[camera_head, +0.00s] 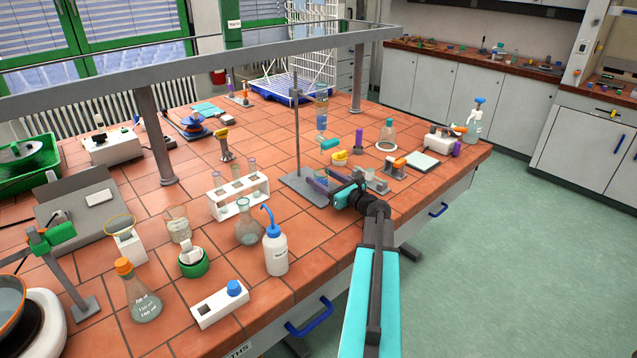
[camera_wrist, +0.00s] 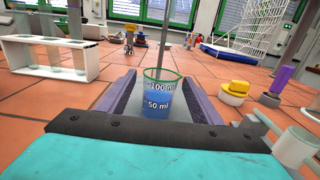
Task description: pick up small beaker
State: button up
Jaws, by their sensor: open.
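A small glass beaker (camera_wrist: 161,96) with a green rim, blue liquid and 50 ml and 100 ml marks stands upright in the wrist view. My gripper (camera_wrist: 162,82) is open, with one purple finger on each side of the beaker. A gap seems to show on each side, but I cannot tell whether either finger touches the glass. In the head view my gripper (camera_head: 322,181) reaches low over the tiled bench from the front right. The beaker is mostly hidden there by the fingers.
A rod stand (camera_head: 296,130) rises close beside my gripper. A test tube rack (camera_head: 239,198) is to its left, with a flask (camera_head: 249,228) and wash bottle (camera_head: 275,250) nearer. A yellow-topped item (camera_head: 340,157) and other small items stand close behind and to the right.

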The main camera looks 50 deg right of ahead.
jog(key=shift+w, duration=0.5)
jog(key=c, duration=1.3)
jog(key=shift+r, duration=0.15)
jog(key=shift+r+b, duration=0.5)
jog(key=shift+r, duration=0.75)
jog(key=shift+s+a+r, duration=0.1)
jog(key=shift+s+r, duration=0.1)
jog(key=shift+r, duration=0.15)
jog(key=s+a, duration=0.1)
jog(key=s, duration=0.2)
jog(key=s+a, duration=0.2)
jog(key=s, duration=0.1)
jog(key=s+a+r, duration=0.1)
jog(key=s+a, duration=0.1)
jog(key=s, duration=0.1)
jog(key=shift+s+a+r, duration=0.1)
jog(key=shift+a, duration=0.1)
